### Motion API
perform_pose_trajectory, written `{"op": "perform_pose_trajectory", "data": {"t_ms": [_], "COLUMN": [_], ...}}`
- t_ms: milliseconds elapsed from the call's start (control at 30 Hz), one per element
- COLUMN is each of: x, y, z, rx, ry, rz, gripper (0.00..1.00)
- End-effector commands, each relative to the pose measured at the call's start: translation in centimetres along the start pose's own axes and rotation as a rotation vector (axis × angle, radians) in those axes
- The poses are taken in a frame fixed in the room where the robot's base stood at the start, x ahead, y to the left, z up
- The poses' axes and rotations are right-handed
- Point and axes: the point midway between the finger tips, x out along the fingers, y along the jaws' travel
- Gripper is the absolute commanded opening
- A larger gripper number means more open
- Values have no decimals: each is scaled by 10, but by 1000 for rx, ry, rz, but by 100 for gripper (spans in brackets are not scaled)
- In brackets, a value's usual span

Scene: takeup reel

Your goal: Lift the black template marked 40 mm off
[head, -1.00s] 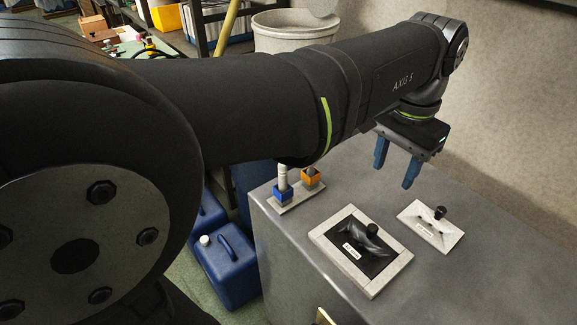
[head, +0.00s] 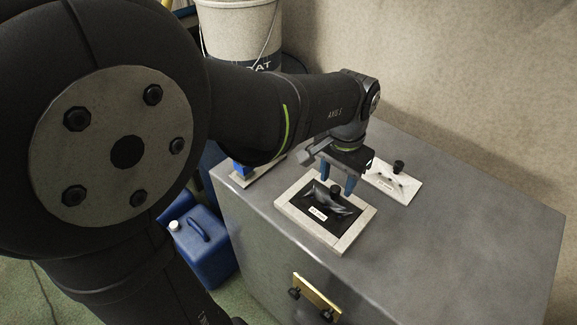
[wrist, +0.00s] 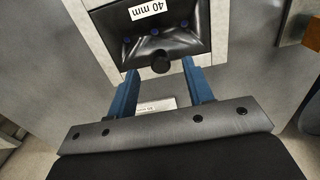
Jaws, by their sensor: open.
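The black template (head: 318,211) lies inside a pale square frame (head: 355,233) on the grey cabinet top. It has a dark knob (head: 336,190) and a white label. In the wrist view the label on the template (wrist: 188,40) reads 40 mm, upside down. My gripper (head: 337,184) is open, its two blue fingers pointing down over the template's far side. In the wrist view my gripper (wrist: 160,70) has the knob (wrist: 160,61) showing between and just beyond its fingertips. I cannot tell the height left between fingertips and template.
A white template (head: 393,182) with a black knob lies behind and right of the frame. A small stand with a blue block (head: 242,170) is at the cabinet's left edge, partly hidden by my arm. The cabinet top (head: 450,240) is clear on the right.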

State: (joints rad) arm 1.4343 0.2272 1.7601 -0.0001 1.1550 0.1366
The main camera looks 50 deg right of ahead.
Motion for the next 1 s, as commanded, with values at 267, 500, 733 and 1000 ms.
{"op": "perform_pose_trajectory", "data": {"t_ms": [267, 500, 733, 1000], "x": [26, 26, 26, 24], "y": [0, 0, 0, 0], "z": [0, 0, 0, 0], "rx": [0, 0, 0, 0], "ry": [0, 1, 1, 2], "rz": [0, 0, 0, 0], "gripper": [47, 37, 0, 0]}}
